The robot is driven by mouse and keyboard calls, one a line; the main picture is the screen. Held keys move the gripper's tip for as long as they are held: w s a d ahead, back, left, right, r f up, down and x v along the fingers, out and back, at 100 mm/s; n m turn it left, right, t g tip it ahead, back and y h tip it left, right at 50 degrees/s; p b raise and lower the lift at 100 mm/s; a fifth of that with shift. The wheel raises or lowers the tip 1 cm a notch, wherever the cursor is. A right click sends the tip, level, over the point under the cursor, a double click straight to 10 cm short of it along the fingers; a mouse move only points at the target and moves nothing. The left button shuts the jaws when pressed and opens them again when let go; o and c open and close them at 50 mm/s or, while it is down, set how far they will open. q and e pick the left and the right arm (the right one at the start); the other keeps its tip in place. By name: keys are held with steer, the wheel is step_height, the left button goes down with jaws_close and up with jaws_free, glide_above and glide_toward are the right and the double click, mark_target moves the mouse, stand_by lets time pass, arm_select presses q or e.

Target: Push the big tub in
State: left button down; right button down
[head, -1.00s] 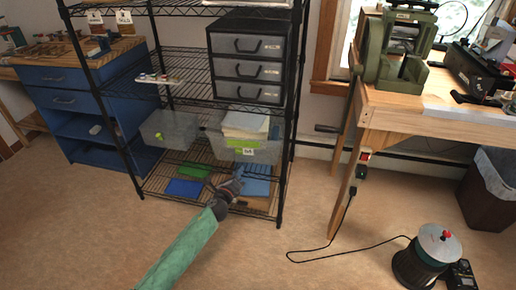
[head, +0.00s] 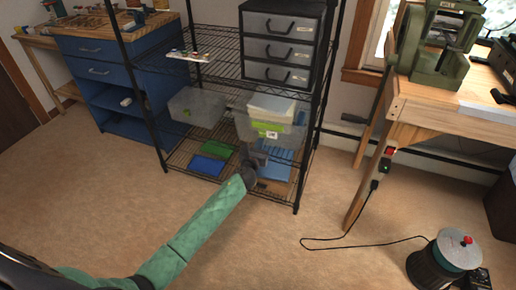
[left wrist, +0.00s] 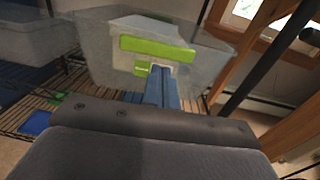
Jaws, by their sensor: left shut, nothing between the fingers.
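The big tub (head: 293,136) is translucent grey with a green and white label on its front and pale contents above its rim. It sits on the black wire rack, on the right side beneath the dark drawer unit. In the left wrist view the tub (left wrist: 207,62) fills the upper middle. My left gripper (head: 257,157) is at the lower front of the tub, shut and empty. In the left wrist view its bluish fingers (left wrist: 161,78) point at the tub's front, just below the label. I cannot tell whether they touch. My right gripper is not in view.
A smaller grey tub (head: 197,107) stands to the left on the rack. Green and blue flat items (head: 207,166) lie on the bottom shelf. A rack post (head: 308,150) stands right of the tub. A workbench (head: 430,120) is farther right.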

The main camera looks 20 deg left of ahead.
mark_target(267, 126)
arm_select(q)
steer(key=w, duration=0.9)
steer(key=shift+a+b, duration=0.15)
steer(key=shift+b, duration=0.2)
steer(key=shift+w, duration=0.1)
steer(key=shift+w+a+b, duration=0.1)
steer(key=shift+w+b, duration=0.55)
steer(key=shift+w, duration=1.15)
